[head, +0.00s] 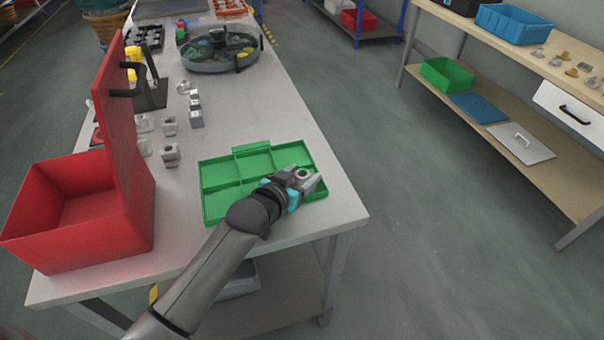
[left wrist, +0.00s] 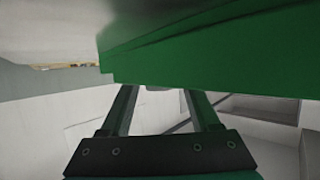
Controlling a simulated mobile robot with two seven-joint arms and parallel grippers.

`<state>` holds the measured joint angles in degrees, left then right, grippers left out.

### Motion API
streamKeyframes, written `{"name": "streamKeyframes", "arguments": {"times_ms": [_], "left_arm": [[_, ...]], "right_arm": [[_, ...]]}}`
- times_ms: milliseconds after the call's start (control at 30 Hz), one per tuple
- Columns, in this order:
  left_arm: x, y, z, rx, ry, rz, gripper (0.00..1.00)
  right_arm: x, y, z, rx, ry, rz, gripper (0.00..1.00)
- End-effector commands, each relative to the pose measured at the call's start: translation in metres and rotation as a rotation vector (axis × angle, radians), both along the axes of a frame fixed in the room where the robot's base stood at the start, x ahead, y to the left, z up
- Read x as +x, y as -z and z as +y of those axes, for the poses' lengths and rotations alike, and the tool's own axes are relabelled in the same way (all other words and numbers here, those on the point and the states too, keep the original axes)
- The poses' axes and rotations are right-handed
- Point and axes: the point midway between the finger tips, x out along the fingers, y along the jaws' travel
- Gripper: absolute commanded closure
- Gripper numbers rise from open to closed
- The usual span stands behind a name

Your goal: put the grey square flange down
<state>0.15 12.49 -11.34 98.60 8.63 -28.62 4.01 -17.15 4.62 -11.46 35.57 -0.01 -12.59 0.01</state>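The grey square flange (head: 303,174), with a dark round hole, sits between the fingers of my left gripper (head: 306,179) in the head view. The gripper is over the right part of the green compartment tray (head: 226,180). The fingers look closed on the flange. In the left wrist view the two fingers of my left gripper (left wrist: 162,100) stand apart, and a green wall of the tray (left wrist: 210,60) covers the area beyond their tips. The flange is not clearly visible there. I cannot tell whether it touches the tray floor. My right gripper is not in view.
A red open box (head: 75,215) with a raised lid stands at the left. A round grey tank (head: 218,62) is farther back. The table's right edge is close to the tray.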

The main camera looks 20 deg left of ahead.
Motion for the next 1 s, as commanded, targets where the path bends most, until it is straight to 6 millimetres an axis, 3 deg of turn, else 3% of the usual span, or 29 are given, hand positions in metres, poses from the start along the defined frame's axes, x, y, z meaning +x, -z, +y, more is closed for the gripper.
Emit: {"name": "streamKeyframes", "arguments": {"times_ms": [367,1000], "left_arm": [[-0.006,-0.005,0.001,0.000,0.000,0.001,0.29],[-0.096,-0.043,0.019,0.001,-0.001,0.002,0.29]], "right_arm": [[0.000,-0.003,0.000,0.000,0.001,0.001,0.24],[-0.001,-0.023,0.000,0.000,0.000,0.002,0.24]]}}
